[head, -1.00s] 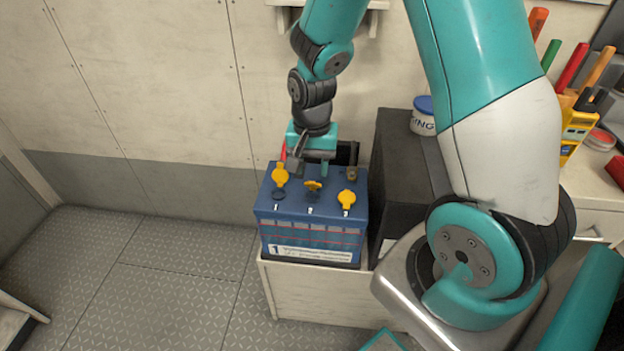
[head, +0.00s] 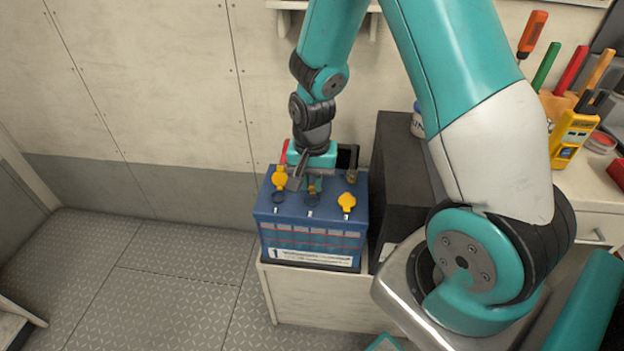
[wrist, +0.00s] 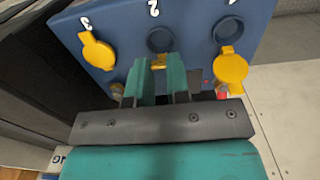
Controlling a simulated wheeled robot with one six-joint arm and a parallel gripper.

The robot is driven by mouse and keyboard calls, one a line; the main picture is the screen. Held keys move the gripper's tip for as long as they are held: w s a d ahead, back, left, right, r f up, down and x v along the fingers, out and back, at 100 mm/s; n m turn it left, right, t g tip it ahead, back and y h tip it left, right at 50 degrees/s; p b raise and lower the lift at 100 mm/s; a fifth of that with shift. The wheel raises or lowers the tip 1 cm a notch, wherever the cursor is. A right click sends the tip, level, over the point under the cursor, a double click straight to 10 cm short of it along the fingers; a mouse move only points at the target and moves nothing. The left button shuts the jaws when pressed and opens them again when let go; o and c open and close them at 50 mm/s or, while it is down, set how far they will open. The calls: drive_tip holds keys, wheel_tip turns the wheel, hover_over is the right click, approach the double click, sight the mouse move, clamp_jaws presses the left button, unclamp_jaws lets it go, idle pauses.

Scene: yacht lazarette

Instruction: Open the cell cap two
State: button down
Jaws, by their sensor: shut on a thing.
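A blue battery (head: 310,235) with cells marked 1, 2 and 3 stands on a low pale box. My gripper (head: 313,188) is over the middle cell and mostly hides cell cap two in the head view. In the wrist view its two teal fingers are shut on the yellow cell cap two (wrist: 158,61), which is tilted back. The dark round opening of cell 2 (wrist: 160,40) shows uncovered. The yellow cap of cell 1 (wrist: 230,66) is also flipped back, beside its open hole (wrist: 227,30). The yellow cap of cell 3 (wrist: 97,51) lies over its cell.
A black box (head: 405,165) stands right of the battery. The wall (head: 140,100) is close behind it. A worktop at right holds a yellow meter (head: 572,138) and several tools. The metal floor (head: 130,270) at left is clear.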

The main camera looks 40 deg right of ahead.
drive_tip(key=shift+w+d+r+p, duration=0.15)
drive_tip(key=shift+d+p, duration=0.05)
drive_tip(key=shift+p, duration=0.35)
drive_tip(key=p, duration=0.1)
drive_tip(key=g+y+p, duration=0.1)
drive_tip(key=shift+w+d+r+g+y+p, duration=0.25)
drive_tip(key=shift+w+d+g+y+p, duration=0.05)
drive_tip(key=shift+w+d, duration=0.05)
drive_tip(key=shift+w+d+g+y+p, duration=0.35)
drive_tip(key=shift+g+y+p, duration=0.2)
drive_tip(key=shift+p, duration=0.4)
drive_tip(key=shift+w+d+f+g+y+p, duration=0.15)
drive_tip(key=shift+w+d+g+y+p, duration=0.35)
drive_tip(key=shift+g+y+p, duration=0.45)
drive_tip(key=shift+w+d+f+g+y+p, duration=0.25)
drive_tip(key=shift+w+d+g+y+p, duration=0.1)
drive_tip(key=shift+g+y+p, duration=0.25)
drive_tip(key=shift+w+d+f+g+y+p, duration=0.2)
drive_tip(key=shift+w+d+g+y+p, duration=0.15)
drive_tip(key=shift+g+y, duration=0.35)
drive_tip(key=c, duration=1.1)
unclamp_jaws()
